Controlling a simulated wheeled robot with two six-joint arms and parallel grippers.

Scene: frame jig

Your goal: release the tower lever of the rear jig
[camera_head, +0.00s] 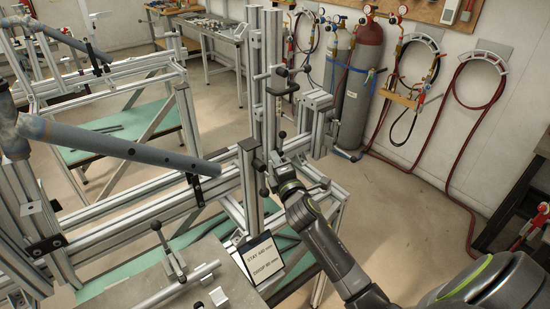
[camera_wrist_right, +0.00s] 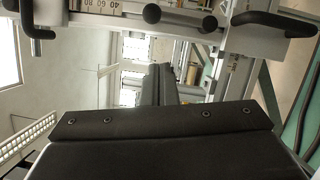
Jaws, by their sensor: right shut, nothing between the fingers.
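The jig's aluminium tower (camera_head: 271,85) stands upright at the middle of the head view. A clamp with a dark handle (camera_head: 291,82) sits high on it. Lower down are small levers with black ball knobs, one knob (camera_head: 282,135) just above my right gripper. My right gripper (camera_head: 276,168) is shut and empty, close beside the tower's lower part; contact cannot be told. In the right wrist view, a pale bar crosses the top, with a black handle (camera_wrist_right: 275,22) at right and a ball knob (camera_wrist_right: 151,13). Which one is the tower lever is unclear. My left gripper is out of view.
A blue-grey tube (camera_head: 120,147) slants in from the left to the jig. A sign (camera_head: 261,258) hangs at the front. Gas cylinders (camera_head: 361,85) and hoses stand by the back wall. Floor to the right of my arm is open.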

